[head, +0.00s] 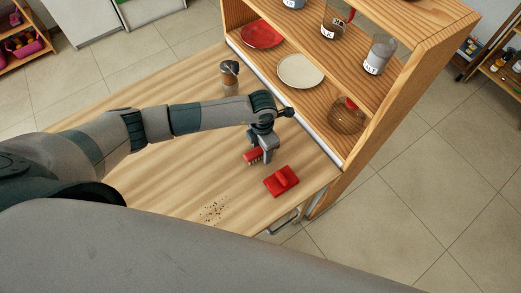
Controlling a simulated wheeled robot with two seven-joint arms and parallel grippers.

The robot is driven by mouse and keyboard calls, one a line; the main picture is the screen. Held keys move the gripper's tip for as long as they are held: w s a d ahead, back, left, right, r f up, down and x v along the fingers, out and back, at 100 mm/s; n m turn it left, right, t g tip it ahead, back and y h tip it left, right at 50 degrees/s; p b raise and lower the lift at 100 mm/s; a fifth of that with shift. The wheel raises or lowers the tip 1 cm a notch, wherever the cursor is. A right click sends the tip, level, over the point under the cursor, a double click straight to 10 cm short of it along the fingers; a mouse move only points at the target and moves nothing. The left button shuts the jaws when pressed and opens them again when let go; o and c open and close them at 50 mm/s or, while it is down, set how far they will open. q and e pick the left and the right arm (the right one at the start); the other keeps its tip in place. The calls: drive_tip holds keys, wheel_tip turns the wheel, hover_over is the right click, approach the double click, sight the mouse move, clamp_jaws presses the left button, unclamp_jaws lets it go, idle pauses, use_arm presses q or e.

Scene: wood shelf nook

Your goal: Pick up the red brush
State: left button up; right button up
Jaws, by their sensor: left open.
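The red brush (252,157) lies on the wooden table beside and partly under my left gripper. My left gripper (266,157) points down at the table with its jaws open. Its fingers hide part of the brush, and I cannot tell whether they touch it. A red dustpan (281,181) lies on the table just to the right of and nearer than the brush. My right gripper is not in view.
A wooden shelf (350,153) stands along the table's far right side, holding a red plate (262,34), a cream plate (300,71), a bowl (346,117) and labelled jars. A jar (229,77) stands at the table's back. Dark crumbs (213,210) lie near the front edge.

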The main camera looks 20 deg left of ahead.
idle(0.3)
use_arm(q)
drive_tip(key=c, duration=1.1)
drive_tip(key=shift+c, duration=0.2)
drive_tip(key=shift+r, duration=0.1)
drive_tip(key=shift+r+b, duration=0.6)
drive_tip(key=shift+r, duration=0.15)
wheel_tip(320, 180, up, 2)
drive_tip(key=shift+s+a+r+b, duration=0.1)
drive_tip(key=shift+a+r+b, duration=0.1)
drive_tip(key=shift+b, duration=0.45)
drive_tip(key=s+a+r+b, duration=0.4)
drive_tip(key=s+r, duration=0.3)
drive_tip(key=s, duration=0.2)
drive_tip(key=shift+s+a, duration=0.4)
drive_tip(key=shift+a, duration=0.35)
